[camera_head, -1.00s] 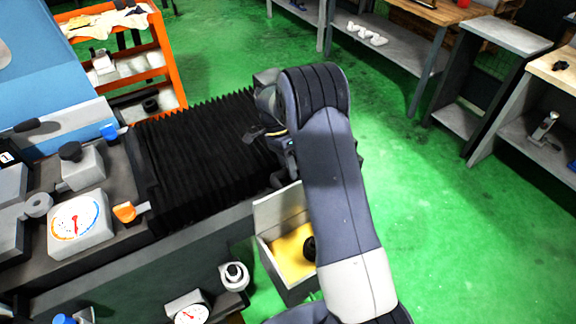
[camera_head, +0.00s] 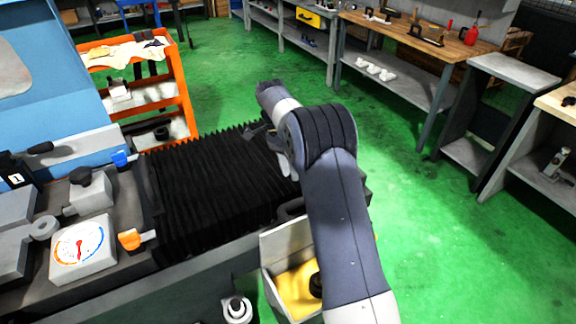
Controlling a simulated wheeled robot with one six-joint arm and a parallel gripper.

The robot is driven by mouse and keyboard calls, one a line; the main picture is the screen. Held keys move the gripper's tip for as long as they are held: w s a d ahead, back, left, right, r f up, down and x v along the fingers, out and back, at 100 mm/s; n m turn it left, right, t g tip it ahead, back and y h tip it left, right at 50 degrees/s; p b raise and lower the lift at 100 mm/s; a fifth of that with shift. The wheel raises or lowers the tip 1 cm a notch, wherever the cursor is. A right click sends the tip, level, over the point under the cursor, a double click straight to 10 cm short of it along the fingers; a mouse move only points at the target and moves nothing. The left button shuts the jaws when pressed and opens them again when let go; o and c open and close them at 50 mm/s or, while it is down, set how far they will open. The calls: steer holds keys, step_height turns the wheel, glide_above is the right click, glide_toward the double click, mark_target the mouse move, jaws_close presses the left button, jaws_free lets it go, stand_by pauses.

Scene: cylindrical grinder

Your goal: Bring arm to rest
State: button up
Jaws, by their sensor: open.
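My arm (camera_head: 342,215) rises from the bottom of the head view and bends at a dark ribbed elbow. Its forearm points away, over the right end of the black bellows. My gripper (camera_head: 258,133) shows as dark fingers just left of the wrist, above the bellows. It is partly hidden by my own arm links. It is open, and I see nothing held in it.
The grinder's black bellows (camera_head: 205,190) lies below the gripper. A dial gauge (camera_head: 82,250) sits at left. An open box (camera_head: 284,247) with a yellow inside is beside my arm. An orange shelf cart (camera_head: 185,95) stands behind. Green floor at right is clear.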

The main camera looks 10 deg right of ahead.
mark_target(297, 199)
steer(key=shift+w+a+r, duration=0.1)
steer(key=shift+w+r, duration=0.2)
steer(key=shift+r, duration=0.3)
steer(key=p+x, duration=0.1)
steer(key=x, duration=0.9)
steer(key=shift+s+f, duration=0.15)
steer(key=shift+f, duration=0.1)
steer(key=shift+s, duration=0.1)
